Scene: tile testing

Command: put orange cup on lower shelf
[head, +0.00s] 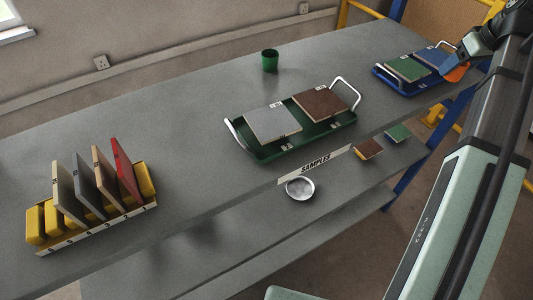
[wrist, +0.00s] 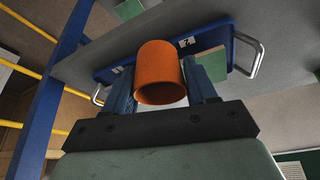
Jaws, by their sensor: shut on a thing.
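The orange cup (head: 457,74) is at the far right, by the blue tray, partly hidden by my gripper (head: 463,60). In the wrist view the orange cup (wrist: 159,70) sits between the two fingers of my gripper (wrist: 160,88), which is shut on it. The cup's open end faces the camera. The lower shelf (head: 340,185) shows below the tabletop's front edge. On it are a round white dish (head: 300,188), a brown tile (head: 368,148) and a green tile (head: 398,132).
On the tabletop (head: 200,110), a blue tray (head: 398,87) and a green tray (head: 270,153) hold tiles. A green cup (head: 270,60) stands behind. A yellow tile rack (head: 145,180) is at left. A blue upright (wrist: 62,55) stands by the table's end.

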